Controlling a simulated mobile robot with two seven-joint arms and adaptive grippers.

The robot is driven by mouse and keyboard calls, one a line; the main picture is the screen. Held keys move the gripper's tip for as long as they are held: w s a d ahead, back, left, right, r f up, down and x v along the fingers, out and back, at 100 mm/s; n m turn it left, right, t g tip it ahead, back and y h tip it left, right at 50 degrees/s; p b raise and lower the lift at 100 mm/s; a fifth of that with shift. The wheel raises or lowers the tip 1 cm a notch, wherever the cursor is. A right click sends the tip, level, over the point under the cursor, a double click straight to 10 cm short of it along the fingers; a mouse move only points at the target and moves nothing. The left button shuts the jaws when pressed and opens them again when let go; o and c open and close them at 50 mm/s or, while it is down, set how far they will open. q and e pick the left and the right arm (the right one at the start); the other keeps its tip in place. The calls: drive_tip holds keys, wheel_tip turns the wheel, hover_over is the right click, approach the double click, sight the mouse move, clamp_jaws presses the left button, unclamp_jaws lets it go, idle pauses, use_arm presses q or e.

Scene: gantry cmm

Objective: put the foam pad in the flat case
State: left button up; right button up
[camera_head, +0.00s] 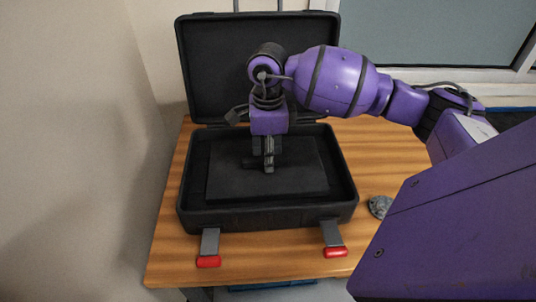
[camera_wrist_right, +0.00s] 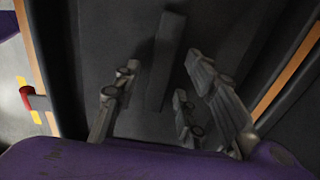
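The flat case (camera_head: 345,205) is black and stands open on the wooden table, its lid raised at the back. A dark rectangular slab, which looks like the foam pad (camera_head: 302,180), lies inside the case walls. The wrist view shows a raised grey bar (camera_wrist_right: 165,60) on the dark surface. My right gripper (camera_head: 268,168) points down over the middle of the pad. In the wrist view its fingers (camera_wrist_right: 158,95) are spread apart, with the bar between and beyond them and a gap on both sides. My left gripper is out of view.
Two grey latches with red ends, left (camera_head: 208,261) and right (camera_head: 335,252), hang open at the case front. A small grey object (camera_head: 379,206) lies on the table (camera_head: 270,265) right of the case. A wall stands close on the left.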

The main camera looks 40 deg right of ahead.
wheel_tip(320, 180, up, 12)
drive_tip(key=shift+f, duration=0.15)
idle(0.5)
